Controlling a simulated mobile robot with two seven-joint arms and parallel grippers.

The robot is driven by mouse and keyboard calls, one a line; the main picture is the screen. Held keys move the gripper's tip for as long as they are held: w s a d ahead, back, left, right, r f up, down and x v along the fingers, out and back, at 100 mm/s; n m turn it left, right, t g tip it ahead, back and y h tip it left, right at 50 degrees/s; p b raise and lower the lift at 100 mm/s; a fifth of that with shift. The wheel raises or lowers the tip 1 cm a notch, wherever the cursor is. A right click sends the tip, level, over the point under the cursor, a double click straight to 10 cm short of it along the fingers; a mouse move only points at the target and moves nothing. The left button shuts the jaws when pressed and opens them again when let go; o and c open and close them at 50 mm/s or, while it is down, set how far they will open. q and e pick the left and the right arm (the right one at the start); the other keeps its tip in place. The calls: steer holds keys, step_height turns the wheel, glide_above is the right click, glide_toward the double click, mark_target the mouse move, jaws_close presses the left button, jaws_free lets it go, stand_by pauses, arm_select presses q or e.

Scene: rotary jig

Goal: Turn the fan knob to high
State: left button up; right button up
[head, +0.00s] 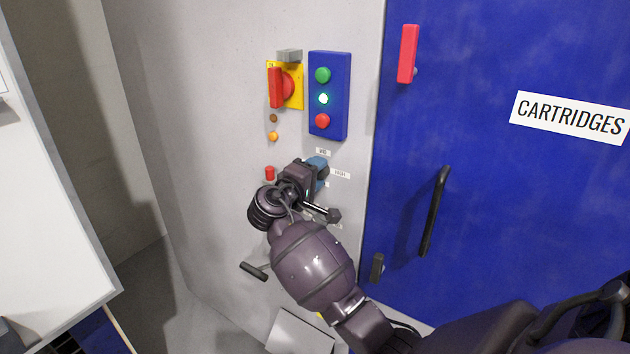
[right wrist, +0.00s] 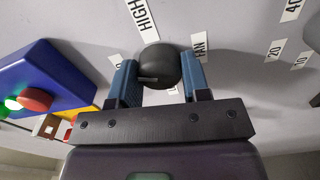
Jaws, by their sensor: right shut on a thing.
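The fan knob (right wrist: 160,62) is a round black knob with a light pointer line, standing out from the grey panel in the right wrist view. My right gripper (right wrist: 160,80) has its two blue fingers on either side of the knob and is shut on it. A HIGH label (right wrist: 142,17) and a FAN label (right wrist: 200,47) sit on the panel around it. The pointer line does not lie toward the HIGH label. In the head view my right gripper (head: 316,168) covers the knob, below the blue button box. My left gripper is not in view.
A blue box (head: 328,64) with green, white and red buttons and a red rotary switch (head: 282,86) on a yellow plate are above the gripper. A blue door (head: 480,190) with a black handle (head: 435,210) stands to the right. A black lever (head: 254,271) sticks out lower left.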

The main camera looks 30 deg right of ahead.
arm_select(q)
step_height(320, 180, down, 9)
steer(key=b, duration=0.9)
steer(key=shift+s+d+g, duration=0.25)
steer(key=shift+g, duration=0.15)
arm_select(e)
steer(key=m, duration=1.3)
steer(key=shift+f, duration=0.2)
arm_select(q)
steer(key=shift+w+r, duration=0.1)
arm_select(e)
steer(key=shift+r+m, duration=0.1)
steer(key=shift+m, duration=0.2)
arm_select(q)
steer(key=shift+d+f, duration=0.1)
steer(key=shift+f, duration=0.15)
arm_select(e)
steer(key=o, duration=0.9)
steer(key=shift+r, duration=0.1)
steer(key=shift+o, duration=0.2)
